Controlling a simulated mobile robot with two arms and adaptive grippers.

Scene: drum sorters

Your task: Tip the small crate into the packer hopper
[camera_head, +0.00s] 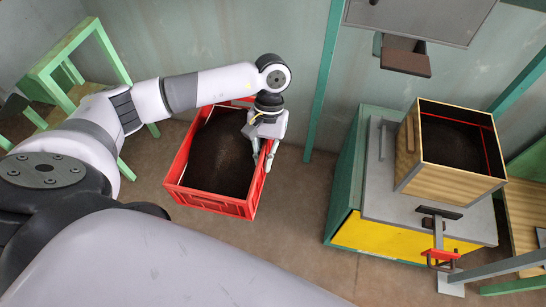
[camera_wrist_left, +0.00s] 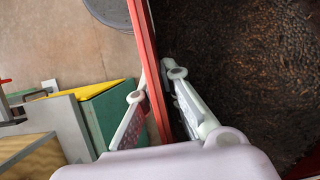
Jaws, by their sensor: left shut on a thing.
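The small crate (camera_head: 178,190) is red and holds dark granular material (camera_head: 218,152). It looks roughly level in the head view; I cannot tell for sure whether it rests on the floor. My left gripper (camera_head: 264,160) is shut on the crate's right wall, with one finger inside and one outside. In the left wrist view the gripper (camera_wrist_left: 156,92) straddles the red crate wall (camera_wrist_left: 143,38), with the dark material beside it. The packer hopper seems to be the open wooden box (camera_head: 440,180) on the machine at the right; its inside is dark with a red line. My right gripper is not in view.
The machine has a grey top (camera_head: 380,200), green side and yellow front (camera_head: 375,238). A red-handled lever (camera_head: 440,258) stands at its front. A dark spout (camera_head: 404,57) hangs above. A green post (camera_head: 322,85) rises behind the gap. Bare floor (camera_head: 295,215) separates crate and machine.

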